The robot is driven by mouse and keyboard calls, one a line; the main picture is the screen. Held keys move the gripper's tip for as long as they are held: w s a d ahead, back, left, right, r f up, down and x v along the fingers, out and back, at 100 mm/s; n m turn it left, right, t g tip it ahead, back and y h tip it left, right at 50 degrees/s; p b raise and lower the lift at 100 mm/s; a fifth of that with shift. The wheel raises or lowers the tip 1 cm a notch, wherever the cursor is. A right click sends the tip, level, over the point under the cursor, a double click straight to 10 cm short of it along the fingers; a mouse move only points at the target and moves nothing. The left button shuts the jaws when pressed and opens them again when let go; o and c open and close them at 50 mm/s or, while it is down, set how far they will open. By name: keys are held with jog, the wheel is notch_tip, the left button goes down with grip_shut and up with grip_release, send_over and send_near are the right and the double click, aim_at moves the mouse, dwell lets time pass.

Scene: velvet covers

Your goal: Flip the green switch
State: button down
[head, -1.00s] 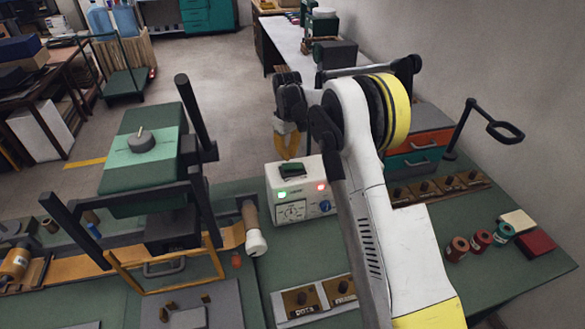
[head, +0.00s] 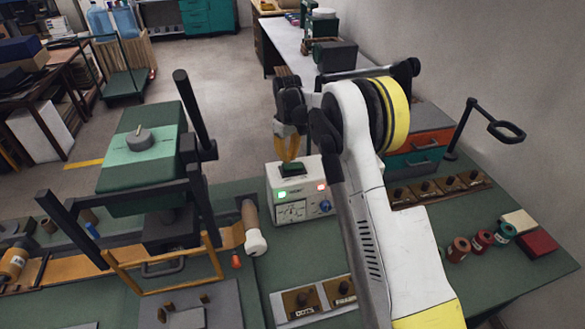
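A small white control box (head: 304,208) stands on the green bench. On its front are a lit green square (head: 282,195), a lit red square (head: 321,187), a dial panel (head: 291,211) and a blue knob (head: 325,206). A dark green rocker switch (head: 293,169) sits on its top. My gripper (head: 289,159) has yellow fingers that point down just above the switch. The fingers look close together, but I cannot tell whether they touch each other or the switch.
My arm covers part of the bench right of the box. A green press-like machine (head: 140,160) with dark bars stands to the left. A white-tipped roller (head: 255,242) lies close to the box's left. Wooden blocks with knobs (head: 425,190) and several spools (head: 481,240) are at the right.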

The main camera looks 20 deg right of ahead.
aim_at(288, 165)
jog(key=shift+f+b, duration=1.1)
jog(key=shift+f, duration=0.45)
dwell(0.4)
jog(key=shift+r, duration=0.1)
jog(key=shift+r+p, duration=1.6)
jog(key=shift+r, duration=1.85)
